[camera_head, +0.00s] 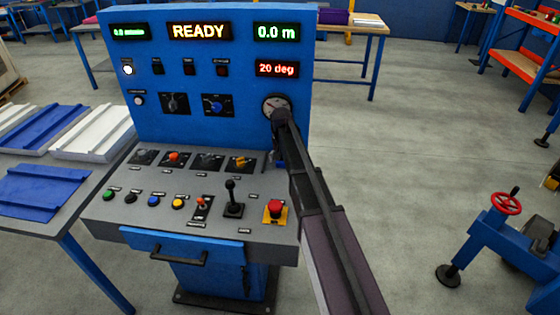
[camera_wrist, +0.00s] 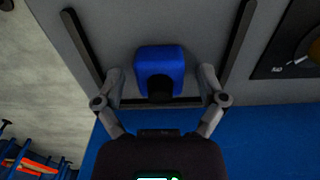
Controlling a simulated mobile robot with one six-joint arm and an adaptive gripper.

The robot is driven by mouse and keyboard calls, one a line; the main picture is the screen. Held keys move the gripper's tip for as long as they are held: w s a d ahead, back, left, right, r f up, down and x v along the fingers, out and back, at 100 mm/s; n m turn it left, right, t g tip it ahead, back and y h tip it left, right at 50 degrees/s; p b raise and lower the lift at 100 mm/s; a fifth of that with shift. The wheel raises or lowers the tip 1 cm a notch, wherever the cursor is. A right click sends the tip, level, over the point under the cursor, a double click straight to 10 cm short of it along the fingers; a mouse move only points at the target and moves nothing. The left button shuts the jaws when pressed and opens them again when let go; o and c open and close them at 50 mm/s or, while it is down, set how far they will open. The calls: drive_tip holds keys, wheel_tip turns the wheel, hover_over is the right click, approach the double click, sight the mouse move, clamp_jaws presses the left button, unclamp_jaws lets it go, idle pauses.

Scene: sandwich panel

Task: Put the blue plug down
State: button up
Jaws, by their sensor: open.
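The blue plug (camera_wrist: 160,58) is a small rounded block with a dark opening on its near side. In the wrist view it rests on a grey surface, inside a three-sided black rim (camera_wrist: 82,48). My gripper (camera_wrist: 161,78) is open, with one finger on each side of the plug and a visible gap on both sides. In the head view my arm reaches to the right end of the blue control console (camera_head: 210,90). There the arm hides most of the gripper, and I cannot make out the plug clearly.
The console's sloped desk carries several buttons, a black joystick (camera_head: 232,200) and a red emergency button (camera_head: 275,208) close to my arm. A round gauge (camera_head: 277,104) sits above the gripper. A table with blue and white panels (camera_head: 45,190) stands at left.

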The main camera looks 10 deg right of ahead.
drive_tip(key=shift+r, duration=0.1)
wheel_tip(320, 180, up, 13)
drive_tip(key=p, duration=1.3)
idle(0.7)
drive_tip(key=s+n, duration=0.3)
drive_tip(key=s, duration=2.6)
drive_tip(key=shift+s+a+n, duration=0.15)
drive_tip(key=shift+n, duration=0.15)
idle(0.4)
